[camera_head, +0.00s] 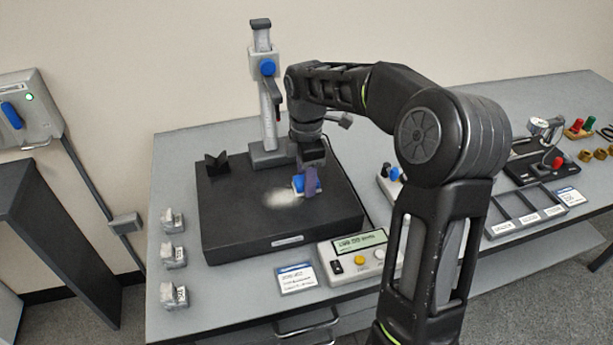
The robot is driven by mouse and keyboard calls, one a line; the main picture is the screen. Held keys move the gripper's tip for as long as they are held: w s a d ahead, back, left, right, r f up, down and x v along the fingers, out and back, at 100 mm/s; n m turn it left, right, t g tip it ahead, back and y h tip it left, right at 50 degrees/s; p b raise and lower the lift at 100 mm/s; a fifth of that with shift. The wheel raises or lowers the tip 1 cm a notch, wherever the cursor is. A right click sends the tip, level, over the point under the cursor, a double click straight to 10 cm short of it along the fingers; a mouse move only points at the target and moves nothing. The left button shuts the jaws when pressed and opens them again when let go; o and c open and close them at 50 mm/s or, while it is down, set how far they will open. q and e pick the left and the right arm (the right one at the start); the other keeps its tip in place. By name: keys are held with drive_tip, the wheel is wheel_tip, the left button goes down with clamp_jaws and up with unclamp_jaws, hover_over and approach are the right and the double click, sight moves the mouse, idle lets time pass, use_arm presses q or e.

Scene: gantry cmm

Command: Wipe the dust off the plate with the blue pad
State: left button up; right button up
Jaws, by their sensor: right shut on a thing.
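The plate (240,221) is a thick dark slab on the grey table. A pale patch of dust (282,199) lies on its top, right of the middle. My right gripper (308,183) points down over the plate and is shut on the blue pad (299,184). The pad is at the right edge of the dust patch, at or just above the plate; I cannot tell if it touches. The fingers partly hide the pad. My left gripper is not in view.
A gauge stand (268,110) rises at the plate's back edge, close to my right wrist. A black V-block (217,165) sits on the plate's back left. A display box (357,256) stands in front, several small clamps (173,253) at left, and a compartment tray (525,214) at right.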

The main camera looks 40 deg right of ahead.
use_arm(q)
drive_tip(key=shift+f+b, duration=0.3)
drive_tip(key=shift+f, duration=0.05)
use_arm(e)
drive_tip(key=shift+f, duration=0.55)
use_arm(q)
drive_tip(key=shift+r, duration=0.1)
use_arm(e)
drive_tip(key=shift+a, duration=0.1)
